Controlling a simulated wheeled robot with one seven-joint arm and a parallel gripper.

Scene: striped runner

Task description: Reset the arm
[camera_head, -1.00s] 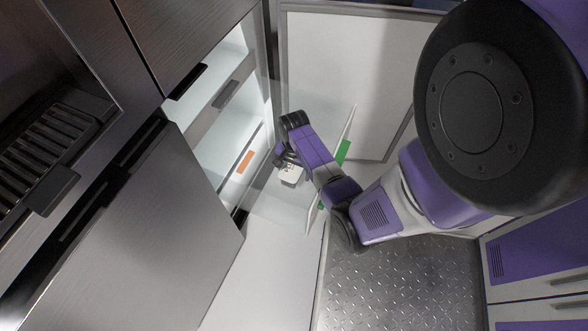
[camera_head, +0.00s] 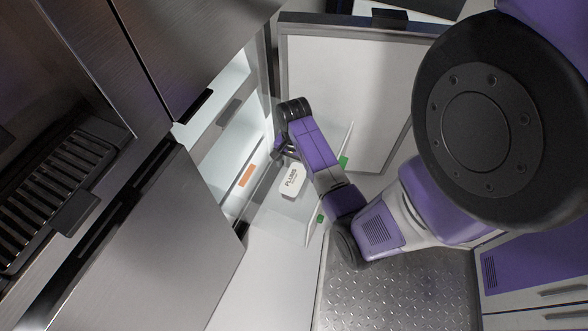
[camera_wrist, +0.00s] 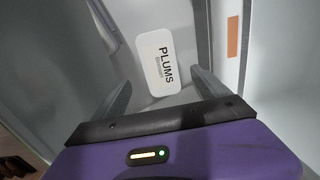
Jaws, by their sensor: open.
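My gripper (camera_head: 286,155) is over the open, clear-walled drawer (camera_head: 270,210) of the lit fridge. A white box labelled PLUMS (camera_head: 293,181) lies in the drawer. In the wrist view the box (camera_wrist: 157,62) shows beyond the open fingers of my gripper (camera_wrist: 161,82), with nothing held between them. The box looks apart from the fingers. My forearm hides part of the drawer in the head view.
The fridge (camera_head: 225,130) interior with an orange label (camera_head: 246,175) is at left. A large white door panel (camera_head: 345,85) stands behind the arm. Steel doors (camera_head: 130,240) are at left; purple-fronted cabinets (camera_head: 535,265) are at lower right. Metal floor (camera_head: 400,290) is clear.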

